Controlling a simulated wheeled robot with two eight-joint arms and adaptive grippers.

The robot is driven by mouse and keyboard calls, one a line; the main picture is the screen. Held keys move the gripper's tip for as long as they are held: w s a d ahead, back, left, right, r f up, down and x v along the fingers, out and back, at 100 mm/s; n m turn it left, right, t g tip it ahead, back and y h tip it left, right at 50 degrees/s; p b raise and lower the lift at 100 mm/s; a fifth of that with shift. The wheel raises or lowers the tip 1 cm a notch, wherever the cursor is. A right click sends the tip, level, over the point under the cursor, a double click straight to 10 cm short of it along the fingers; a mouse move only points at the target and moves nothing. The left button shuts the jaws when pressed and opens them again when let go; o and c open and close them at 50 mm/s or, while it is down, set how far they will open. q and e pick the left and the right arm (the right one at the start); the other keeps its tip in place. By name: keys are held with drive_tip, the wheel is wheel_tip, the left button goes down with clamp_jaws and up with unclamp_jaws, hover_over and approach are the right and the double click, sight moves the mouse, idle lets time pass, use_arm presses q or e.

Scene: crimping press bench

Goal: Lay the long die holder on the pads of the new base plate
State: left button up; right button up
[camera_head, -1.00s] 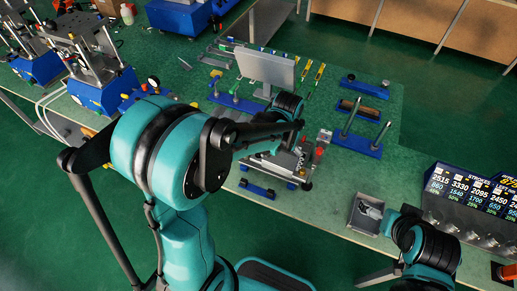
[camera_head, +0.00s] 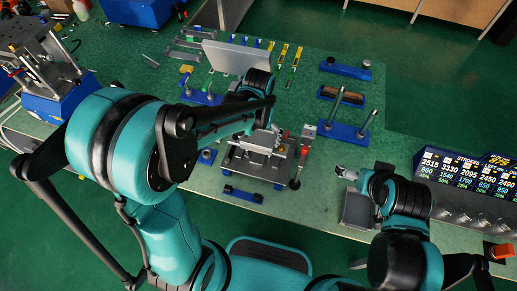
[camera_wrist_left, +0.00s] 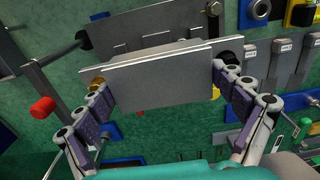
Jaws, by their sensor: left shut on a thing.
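My left gripper (camera_head: 261,124) reaches down over the grey plate assembly (camera_head: 246,164) on the bench in the head view. In the left wrist view my left gripper (camera_wrist_left: 160,88) is shut on the long die holder (camera_wrist_left: 150,78), a flat light-grey metal piece spanning between its two fingers. A slotted grey plate (camera_wrist_left: 150,40) shows behind the holder. The holder hides most of what lies below it, so I cannot tell whether it touches the pads. My right gripper (camera_head: 346,173) is by the grey tray; its fingers are too small to read.
A red-knobbed lever (camera_head: 304,150) stands right of the assembly. A blue base with two posts (camera_head: 341,131) lies farther right. A light-grey panel (camera_head: 236,57) stands behind. A grey tray (camera_head: 358,210) is partly under my right arm. A small blue bracket (camera_head: 243,194) lies in front.

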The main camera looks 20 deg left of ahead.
sight(258, 145)
use_arm(q)
wheel_tip(258, 145, down, 3)
drive_tip(key=shift+s+f+b, duration=0.1)
drive_tip(key=shift+s+b, duration=0.05)
drive_tip(key=shift+b, duration=0.25)
drive_tip(key=shift+f, duration=0.45)
wheel_tip(258, 145, down, 3)
drive_tip(key=shift+f+b, duration=0.1)
drive_tip(key=shift+b, duration=0.7)
drive_tip(key=shift+f, duration=0.1)
drive_tip(key=shift+f, duration=0.15)
drive_tip(key=o, duration=1.5)
drive_tip(key=shift+o, duration=0.2)
